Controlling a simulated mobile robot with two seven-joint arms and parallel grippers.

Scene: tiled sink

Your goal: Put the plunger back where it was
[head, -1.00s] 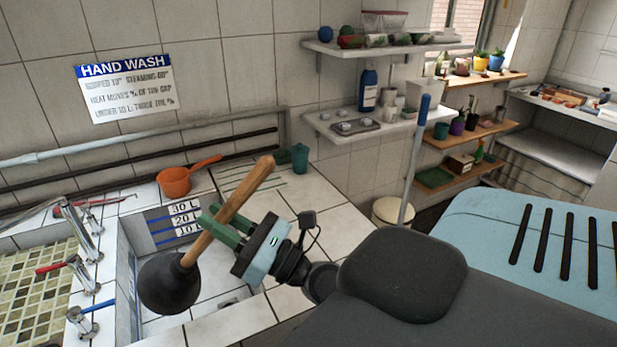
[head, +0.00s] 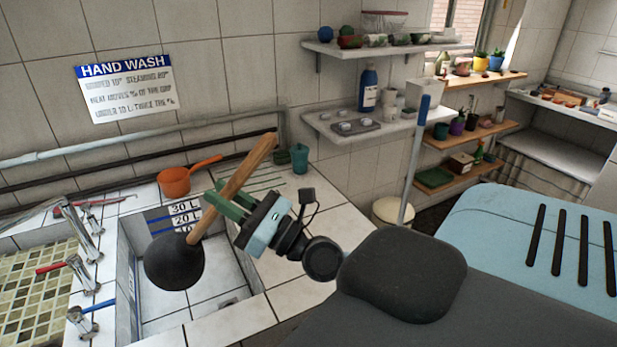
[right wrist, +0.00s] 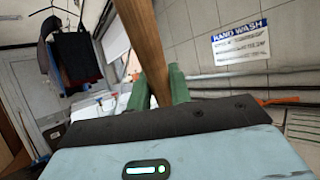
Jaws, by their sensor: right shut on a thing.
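The plunger has a black rubber cup (head: 174,262) and a wooden handle (head: 250,165). It is tilted, with the cup low at the left and the handle end up to the right. My right gripper (head: 229,205) is shut on the handle and holds the plunger over the tiled sink basin (head: 215,300). In the right wrist view the handle (right wrist: 147,50) runs up between the two green fingers (right wrist: 158,90). The cup is outside that view. My left gripper is not in view.
Taps (head: 84,270) stand along the basin's left edge. An orange pot (head: 174,182) and a green cup (head: 299,158) sit on the tiled ledge behind. Wall shelves (head: 365,128) hold bottles and cups. A blue-handled pole (head: 413,155) stands upright right of the ledge.

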